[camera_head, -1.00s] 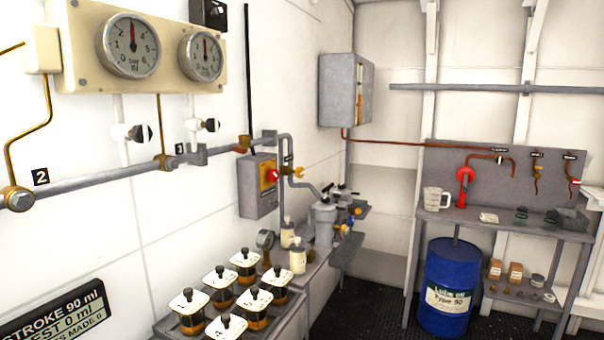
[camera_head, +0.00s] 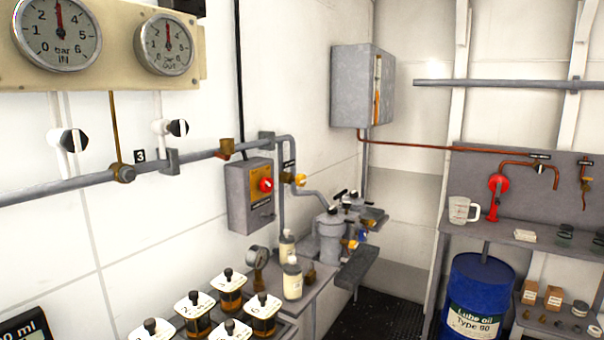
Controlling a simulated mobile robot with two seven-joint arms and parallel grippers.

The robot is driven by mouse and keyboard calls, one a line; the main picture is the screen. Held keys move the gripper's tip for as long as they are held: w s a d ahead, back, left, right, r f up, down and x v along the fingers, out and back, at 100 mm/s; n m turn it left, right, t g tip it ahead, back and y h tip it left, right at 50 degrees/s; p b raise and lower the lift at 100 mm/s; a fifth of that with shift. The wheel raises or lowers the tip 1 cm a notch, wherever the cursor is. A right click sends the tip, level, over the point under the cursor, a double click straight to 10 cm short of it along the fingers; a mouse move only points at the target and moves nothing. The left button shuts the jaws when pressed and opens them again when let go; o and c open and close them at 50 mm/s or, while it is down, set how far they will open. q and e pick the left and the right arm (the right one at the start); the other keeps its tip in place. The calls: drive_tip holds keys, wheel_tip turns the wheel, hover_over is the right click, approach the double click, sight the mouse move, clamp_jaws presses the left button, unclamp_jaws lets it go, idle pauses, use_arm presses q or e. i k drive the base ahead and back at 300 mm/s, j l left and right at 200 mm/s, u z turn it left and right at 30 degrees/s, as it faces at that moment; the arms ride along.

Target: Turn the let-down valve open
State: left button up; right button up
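No label naming the let-down valve is readable, so I cannot tell which valve it is. Valves with black-and-white handles (camera_head: 74,140) and (camera_head: 176,128) hang below the two gauges on the left wall. A small yellow handle (camera_head: 300,180) sits on the bent pipe beside the switch box. Yellow handles (camera_head: 350,244) also show on the grey filter unit (camera_head: 330,235). A red-handled fitting (camera_head: 497,184) stands on the back bench. Neither of my grippers is in view.
Two dial gauges (camera_head: 165,45) sit on a cream panel. A grey switch box (camera_head: 250,195) has a red knob. Several numbered sample jars (camera_head: 232,290) and bottles (camera_head: 292,278) stand at the front. A blue drum (camera_head: 475,295) stands below the back bench. Dark floor (camera_head: 375,318) shows between.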

sight(301, 179)
drive_tip(key=i+l+u, duration=0.1)
drive_tip(key=i+l, duration=0.3)
drive_tip(key=l, duration=0.2)
drive_tip(key=i+l+u, duration=0.25)
drive_tip(key=l, duration=0.35)
drive_tip(key=i+l, duration=0.3)
drive_tip(key=i+l+u, duration=0.15)
drive_tip(key=l, duration=0.25)
drive_tip(key=i+l+u, duration=0.1)
drive_tip(key=l, duration=0.25)
drive_tip(key=i+l, duration=0.2)
drive_tip(key=l, duration=0.15)
drive_tip(key=u, duration=0.05)
